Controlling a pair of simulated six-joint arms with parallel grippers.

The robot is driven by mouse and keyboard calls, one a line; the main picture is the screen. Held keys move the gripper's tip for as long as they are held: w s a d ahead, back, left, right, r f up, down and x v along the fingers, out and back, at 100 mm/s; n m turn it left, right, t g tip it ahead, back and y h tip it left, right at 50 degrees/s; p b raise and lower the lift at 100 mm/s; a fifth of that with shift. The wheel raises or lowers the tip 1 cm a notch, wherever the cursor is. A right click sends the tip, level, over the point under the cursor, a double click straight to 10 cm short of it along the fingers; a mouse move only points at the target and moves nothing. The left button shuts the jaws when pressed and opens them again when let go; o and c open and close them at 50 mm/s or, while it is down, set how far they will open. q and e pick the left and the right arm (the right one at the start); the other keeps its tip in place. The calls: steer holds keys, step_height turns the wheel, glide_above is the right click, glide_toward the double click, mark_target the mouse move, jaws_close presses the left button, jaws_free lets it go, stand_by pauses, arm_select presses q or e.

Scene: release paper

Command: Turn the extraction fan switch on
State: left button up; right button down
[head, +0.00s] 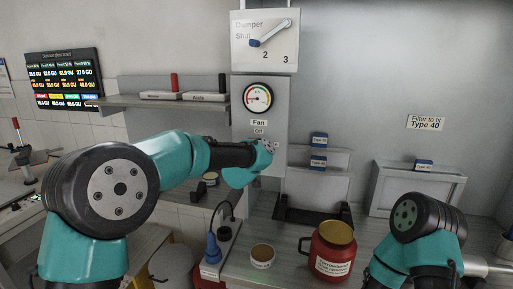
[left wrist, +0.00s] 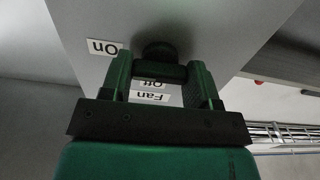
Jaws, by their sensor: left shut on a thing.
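The fan panel (head: 260,112) is a grey upright box with a round gauge and "Fan" and "Off" labels. My left gripper (head: 267,147) is at the panel just below these labels and hides the switch in the head view. In the left wrist view, the dark round fan switch knob (left wrist: 160,50) sits between the fingertips of my left gripper (left wrist: 160,73), which is shut on it. The "On" label (left wrist: 104,47) and the "Off" label (left wrist: 150,84) show upside down there. Which way the knob points cannot be told. My right gripper is out of view.
Above the panel is a damper box (head: 264,50) with a lever. A red jar (head: 333,255) and a small tub (head: 262,256) stand on the counter below. A shelf (head: 160,102) is to the left, and a blue plug (head: 213,247) is below the panel.

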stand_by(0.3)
arm_select(q)
steer(key=o, duration=0.9)
steer(key=shift+s, duration=0.15)
steer(key=v, duration=1.7)
steer(key=shift+s, duration=0.1)
